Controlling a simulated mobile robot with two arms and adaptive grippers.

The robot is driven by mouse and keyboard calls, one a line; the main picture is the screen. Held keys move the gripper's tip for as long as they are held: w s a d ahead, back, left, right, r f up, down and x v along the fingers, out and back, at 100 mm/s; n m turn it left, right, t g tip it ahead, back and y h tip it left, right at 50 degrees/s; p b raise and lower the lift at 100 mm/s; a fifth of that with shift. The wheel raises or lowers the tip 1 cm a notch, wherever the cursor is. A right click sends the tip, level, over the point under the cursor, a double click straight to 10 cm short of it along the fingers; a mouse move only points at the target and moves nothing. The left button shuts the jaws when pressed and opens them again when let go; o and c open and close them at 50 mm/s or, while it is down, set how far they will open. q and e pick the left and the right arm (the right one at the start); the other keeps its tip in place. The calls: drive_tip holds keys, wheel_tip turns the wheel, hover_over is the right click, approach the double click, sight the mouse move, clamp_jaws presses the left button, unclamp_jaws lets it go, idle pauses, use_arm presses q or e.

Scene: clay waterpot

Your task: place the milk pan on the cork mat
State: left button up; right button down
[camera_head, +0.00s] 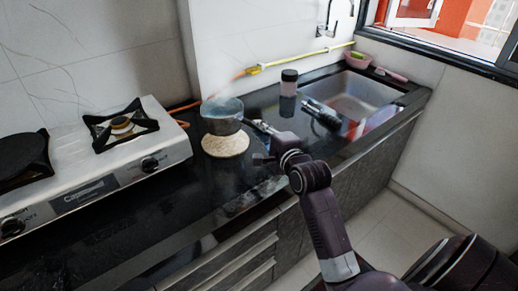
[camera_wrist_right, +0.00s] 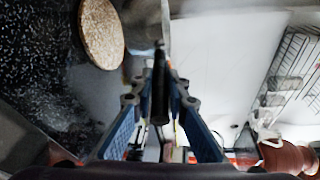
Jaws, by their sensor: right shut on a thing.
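The milk pan (camera_head: 222,116) is a small grey pan, seen just behind and above the cork mat in the head view. The round, pale tan cork mat (camera_head: 226,147) lies on the dark counter and also shows in the wrist view (camera_wrist_right: 103,34). My right gripper (camera_head: 262,128) is to the right of the pan, shut on its handle. In the wrist view the dark handle (camera_wrist_right: 160,92) runs between the blue fingers. The pan's underside is hidden, so its exact height over the mat cannot be told. My left gripper is not in view.
A white gas stove (camera_head: 110,160) stands to the left. A dark-lidded jar (camera_head: 289,82) and a sink (camera_head: 352,95) are to the right. A yellow stick (camera_head: 300,58) lies along the back wall. Bare counter (camera_head: 190,205) lies in front of the mat.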

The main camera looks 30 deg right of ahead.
wheel_tip(320, 180, down, 6)
idle(0.5)
drive_tip(key=shift+f+b, duration=0.2)
drive_tip(key=shift+b, duration=0.1)
drive_tip(key=c, duration=1.9)
unclamp_jaws()
drive_tip(key=shift+f, duration=0.1)
drive_tip(key=v, duration=1.2)
